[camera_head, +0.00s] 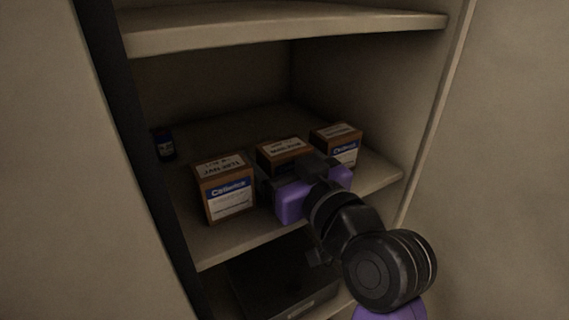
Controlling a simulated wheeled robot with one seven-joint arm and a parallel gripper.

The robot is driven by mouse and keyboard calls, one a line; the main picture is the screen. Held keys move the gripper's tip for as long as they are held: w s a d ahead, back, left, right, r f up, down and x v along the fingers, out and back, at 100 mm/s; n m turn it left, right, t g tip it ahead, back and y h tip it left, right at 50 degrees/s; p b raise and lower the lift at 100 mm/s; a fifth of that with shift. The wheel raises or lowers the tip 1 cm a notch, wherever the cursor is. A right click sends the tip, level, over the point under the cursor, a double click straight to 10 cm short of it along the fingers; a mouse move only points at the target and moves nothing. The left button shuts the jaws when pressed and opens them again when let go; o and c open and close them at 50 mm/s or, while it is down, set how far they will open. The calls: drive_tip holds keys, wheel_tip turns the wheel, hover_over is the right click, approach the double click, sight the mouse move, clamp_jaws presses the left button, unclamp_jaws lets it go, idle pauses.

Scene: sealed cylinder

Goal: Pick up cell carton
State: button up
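Three brown cartons with white and blue labels stand on the middle shelf: a left carton (226,187), a middle carton (283,151) and a right carton (338,143). The label print is too blurred to tell which is the cell carton. My gripper (284,181), with a purple body, is in front of the middle carton and covers most of its front. A dark finger shows at the gripper's left end, in the gap between the left and middle cartons. The other finger is hidden, so its opening and any contact are unclear.
A small dark blue bottle or can (164,144) stands at the shelf's left. An upper shelf (290,27) hangs above the cartons. A dark box (283,280) sits on the level below. Cabinet walls close in both sides. The shelf behind the cartons looks clear.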

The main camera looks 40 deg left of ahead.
drive_tip(key=c, duration=1.3)
wheel_tip(320, 180, up, 10)
drive_tip(key=b, duration=0.2)
